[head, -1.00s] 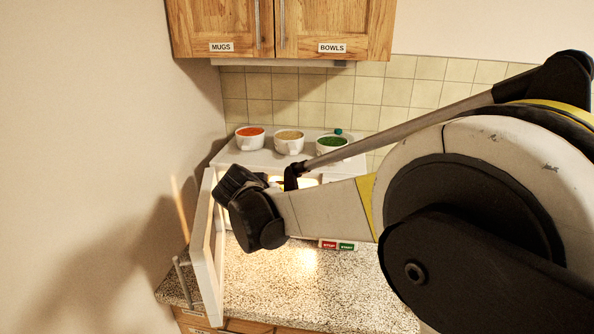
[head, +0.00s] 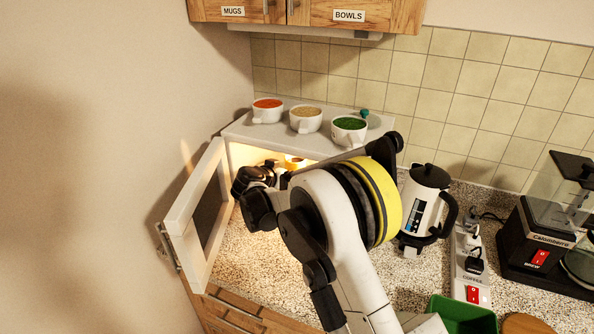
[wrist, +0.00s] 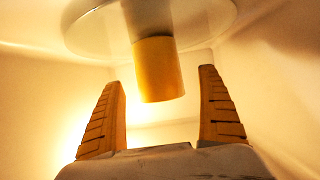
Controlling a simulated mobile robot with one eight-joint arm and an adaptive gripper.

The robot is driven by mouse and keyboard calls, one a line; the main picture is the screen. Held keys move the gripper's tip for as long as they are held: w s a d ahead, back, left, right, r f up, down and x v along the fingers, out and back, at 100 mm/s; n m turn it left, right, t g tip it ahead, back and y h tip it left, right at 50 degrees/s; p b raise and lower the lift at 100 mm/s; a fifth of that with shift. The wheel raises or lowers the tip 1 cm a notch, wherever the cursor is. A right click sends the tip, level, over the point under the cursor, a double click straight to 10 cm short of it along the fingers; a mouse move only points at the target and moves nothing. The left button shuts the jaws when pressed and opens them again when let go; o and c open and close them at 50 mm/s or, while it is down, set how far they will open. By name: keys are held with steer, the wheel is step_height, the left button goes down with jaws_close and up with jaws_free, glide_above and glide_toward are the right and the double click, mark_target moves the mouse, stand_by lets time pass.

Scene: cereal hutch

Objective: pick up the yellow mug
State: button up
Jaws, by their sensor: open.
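The yellow mug (wrist: 158,70) is inside the lit microwave (head: 250,150); in the wrist view it meets a round glass turntable (wrist: 85,35) at the picture's top. A small yellow part of the mug (head: 294,161) shows in the head view, mostly hidden behind my arm. My gripper (wrist: 162,100) is open, its two fingers pointing into the cavity. In the wrist view the mug appears between the fingertips, touching neither; its exact depth is hard to tell. In the head view my gripper (head: 270,172) is at the microwave opening.
The microwave door (head: 195,215) stands open at the left. White cups with orange (head: 267,111), tan (head: 306,119) and green (head: 349,130) contents sit on top. A coffee press (head: 425,205), power strip (head: 470,265) and coffee machine (head: 550,235) are to the right.

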steer(key=b+x, duration=0.1)
steer(key=x, duration=0.4)
steer(key=shift+d+r+b, duration=0.1)
steer(key=shift+d+b, duration=0.05)
steer(key=shift+b, duration=0.15)
steer(key=shift+r, duration=0.1)
steer(key=shift+c, duration=0.7)
steer(key=c, duration=1.5)
steer(key=shift+c, duration=0.2)
steer(key=shift+r, duration=0.2)
